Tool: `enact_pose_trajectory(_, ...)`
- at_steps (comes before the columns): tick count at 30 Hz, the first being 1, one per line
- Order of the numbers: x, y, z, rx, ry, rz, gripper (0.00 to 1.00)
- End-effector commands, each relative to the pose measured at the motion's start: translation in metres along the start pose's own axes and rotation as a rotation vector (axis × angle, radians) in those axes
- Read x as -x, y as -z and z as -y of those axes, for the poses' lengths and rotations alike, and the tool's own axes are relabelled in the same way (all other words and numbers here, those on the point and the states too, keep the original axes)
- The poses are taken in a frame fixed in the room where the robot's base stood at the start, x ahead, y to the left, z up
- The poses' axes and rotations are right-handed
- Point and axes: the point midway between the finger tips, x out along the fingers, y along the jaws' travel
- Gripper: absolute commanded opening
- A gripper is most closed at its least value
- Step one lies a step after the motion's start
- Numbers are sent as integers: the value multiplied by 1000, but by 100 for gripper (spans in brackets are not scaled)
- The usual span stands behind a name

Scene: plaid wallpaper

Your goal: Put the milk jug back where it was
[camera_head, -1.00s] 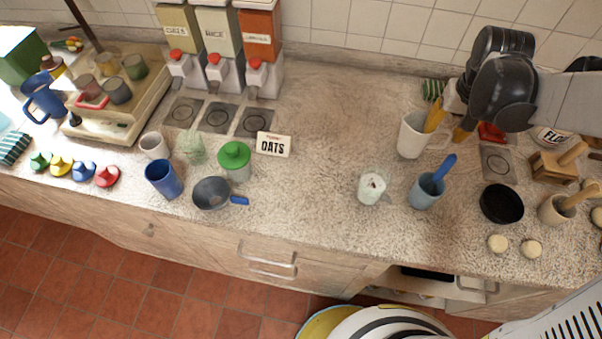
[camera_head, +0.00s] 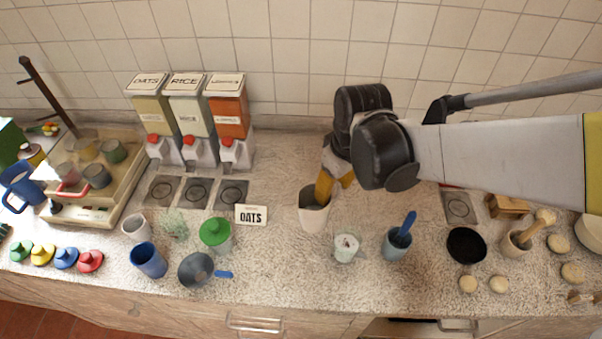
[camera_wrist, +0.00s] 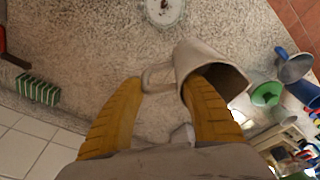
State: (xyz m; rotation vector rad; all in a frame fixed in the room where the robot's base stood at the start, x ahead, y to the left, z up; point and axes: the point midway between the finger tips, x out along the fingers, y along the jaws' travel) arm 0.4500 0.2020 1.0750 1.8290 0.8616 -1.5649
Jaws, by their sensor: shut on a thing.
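The milk jug (camera_head: 313,217) is a beige jug with a handle, over the middle of the counter, left of a white cup. My gripper (camera_head: 333,188) is shut on its wall. One yellow finger goes into the jug's mouth and the other stays outside. The jug also shows in the wrist view (camera_wrist: 190,57), with its handle toward the outer finger of my gripper (camera_wrist: 165,92). I cannot tell whether its base touches the counter.
A white cup (camera_head: 345,249) and a blue-grey cup (camera_head: 396,246) stand close to the jug's right. Dispensers (camera_head: 188,115) line the wall. The counter between sign and jug is clear.

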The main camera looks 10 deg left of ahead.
Motion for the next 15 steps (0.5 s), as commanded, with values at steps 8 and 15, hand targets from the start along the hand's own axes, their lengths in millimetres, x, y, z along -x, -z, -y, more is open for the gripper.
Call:
enact_pose_trajectory(8,-44,25,56,2,0,0,4)
enact_pose_trajectory(15,-56,33,74,-2,0,0,4)
